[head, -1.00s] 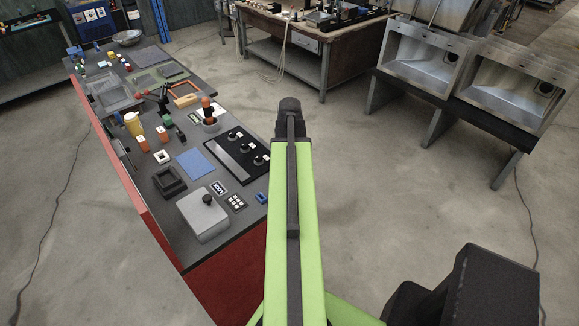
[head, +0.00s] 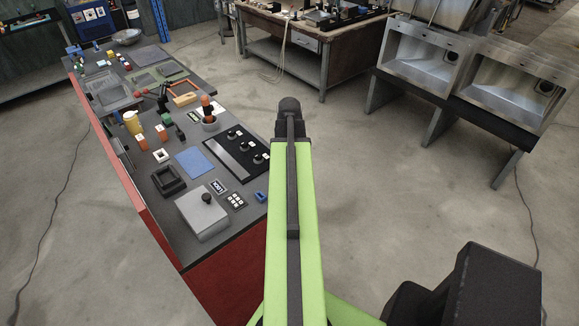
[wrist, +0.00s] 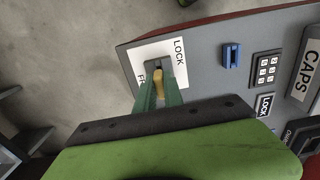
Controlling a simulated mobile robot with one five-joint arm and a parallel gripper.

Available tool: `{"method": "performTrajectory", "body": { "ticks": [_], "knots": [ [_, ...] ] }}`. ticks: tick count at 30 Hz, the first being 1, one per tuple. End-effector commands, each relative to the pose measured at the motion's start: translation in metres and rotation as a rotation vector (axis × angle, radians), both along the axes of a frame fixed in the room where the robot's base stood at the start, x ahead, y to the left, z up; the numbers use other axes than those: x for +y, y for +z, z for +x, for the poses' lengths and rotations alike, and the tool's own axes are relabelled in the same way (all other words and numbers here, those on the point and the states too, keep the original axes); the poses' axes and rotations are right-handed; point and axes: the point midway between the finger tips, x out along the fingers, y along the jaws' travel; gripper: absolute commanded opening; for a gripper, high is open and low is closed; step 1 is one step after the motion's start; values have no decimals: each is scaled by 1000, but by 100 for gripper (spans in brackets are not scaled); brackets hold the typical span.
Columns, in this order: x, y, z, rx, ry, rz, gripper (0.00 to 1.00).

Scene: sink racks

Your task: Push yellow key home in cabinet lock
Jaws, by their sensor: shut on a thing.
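In the wrist view my gripper (wrist: 159,95) has its two green fingers closed on the yellow key (wrist: 157,77). The key's upper end points at the dark cabinet lock (wrist: 152,63), which sits on a white plate (wrist: 166,50) marked LOCK near the panel's edge. The key's tip meets or overlaps the lock in this view; I cannot tell how deep it sits. The fingers hide part of the key and of the plate's lower lettering. In the head view my arm hides the gripper, key and lock.
A blue clip-like part (wrist: 231,56), a keypad (wrist: 267,70) and a second LOCK label (wrist: 265,106) lie right of the lock. The head view shows the crowded bench (head: 225,232) with a grey box (head: 203,213). Open floor lies right of the bench.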

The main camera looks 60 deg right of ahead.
Motion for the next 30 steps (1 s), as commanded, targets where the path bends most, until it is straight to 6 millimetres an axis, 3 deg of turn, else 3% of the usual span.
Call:
{"method": "performTrajectory", "body": {
  "ticks": [21, 22, 24, 27, 30],
  "knots": [
    [0, -19, 0, 0, 0, 0, 0],
    [0, -18, 0, 0, 0, 0, 16],
    [0, -18, 0, 0, 0, 0, 25],
    [0, -17, 0, 0, 0, 0, 38],
    [0, -17, 0, 0, 0, 0, 38]
  ]
}}
